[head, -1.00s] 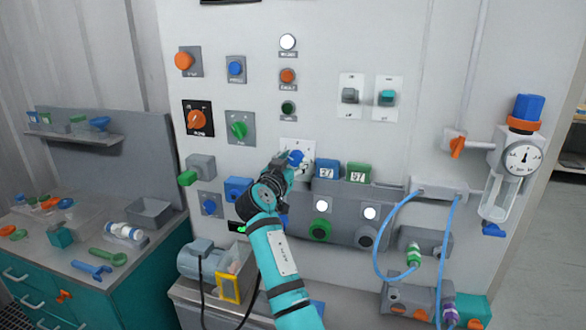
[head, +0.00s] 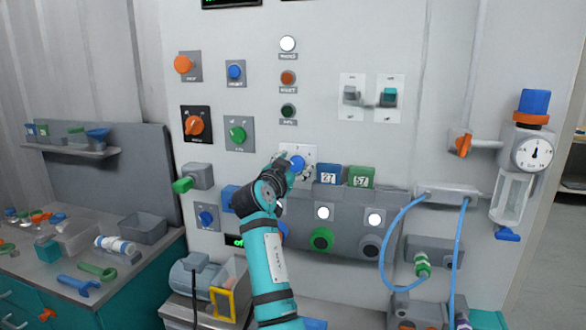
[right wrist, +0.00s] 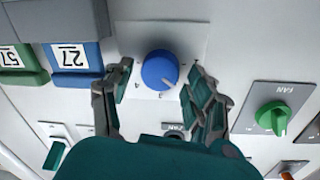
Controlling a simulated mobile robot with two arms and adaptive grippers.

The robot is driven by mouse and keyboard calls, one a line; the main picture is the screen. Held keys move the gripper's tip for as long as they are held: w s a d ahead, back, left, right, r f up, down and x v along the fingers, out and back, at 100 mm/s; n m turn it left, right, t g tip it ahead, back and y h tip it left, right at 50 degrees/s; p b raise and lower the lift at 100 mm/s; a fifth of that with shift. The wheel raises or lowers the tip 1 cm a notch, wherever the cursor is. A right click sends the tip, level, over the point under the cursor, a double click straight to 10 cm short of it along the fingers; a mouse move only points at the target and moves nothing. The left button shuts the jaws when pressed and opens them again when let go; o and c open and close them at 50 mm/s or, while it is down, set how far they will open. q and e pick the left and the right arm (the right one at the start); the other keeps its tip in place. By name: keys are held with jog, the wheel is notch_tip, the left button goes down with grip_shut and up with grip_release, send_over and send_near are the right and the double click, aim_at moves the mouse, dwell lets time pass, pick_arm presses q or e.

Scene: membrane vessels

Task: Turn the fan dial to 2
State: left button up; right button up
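A round blue dial (head: 298,163) sits on a white plate (head: 309,152) on the panel. The right wrist view shows the blue dial (right wrist: 160,70) with small numbers around it; I cannot tell its exact setting. My right gripper (head: 291,166) is at this dial. In the right wrist view its fingers (right wrist: 160,72) are apart, one on each side of the dial, with gaps. A green knob (right wrist: 272,117) on a grey plate has a label that seems to read FAN; it is also in the head view (head: 238,134). My left gripper is out of view.
Blue (head: 327,174) and green (head: 361,176) numbered blocks stand close right of the dial. An orange knob (head: 194,125) and a blue button (head: 235,72) are on the panel. Blue hoses (head: 391,230) hang at the right. A workbench with tools is at the left.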

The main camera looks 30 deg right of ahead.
jog(key=shift+o, duration=0.2)
jog(key=shift+a, duration=0.15)
jog(key=v, duration=0.7)
jog(key=shift+s, duration=0.15)
dwell(0.3)
